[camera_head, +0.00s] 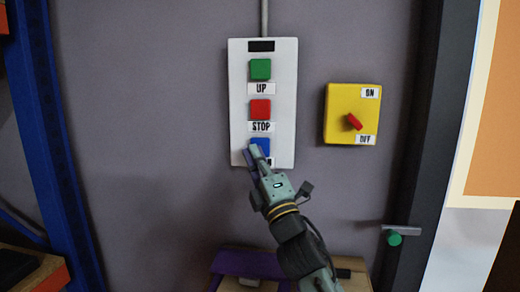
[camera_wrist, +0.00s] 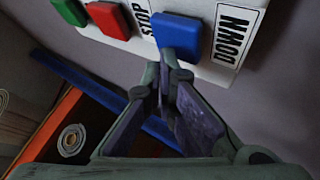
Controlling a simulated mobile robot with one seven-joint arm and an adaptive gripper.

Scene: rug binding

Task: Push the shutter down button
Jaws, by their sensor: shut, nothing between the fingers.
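A white control panel (camera_head: 284,140) hangs on the grey wall with a green UP button (camera_head: 260,69), a red STOP button (camera_head: 260,110) and a blue button (camera_head: 260,144) at the bottom. In the wrist view the blue button (camera_wrist: 178,34) sits beside a label reading DOWN (camera_wrist: 233,36). My gripper (camera_head: 254,154) is shut and empty, its tips at the blue button in the head view. In the wrist view my gripper (camera_wrist: 170,68) has its tips just below the blue button; I cannot tell whether they touch it. The gripper partly hides the DOWN label in the head view.
A yellow ON/OFF switch box (camera_head: 343,115) with a red knob is on the wall right of the panel. A blue upright post (camera_head: 47,130) stands at the left. A dark door frame (camera_head: 430,130) is at the right. A purple object (camera_head: 240,262) lies below.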

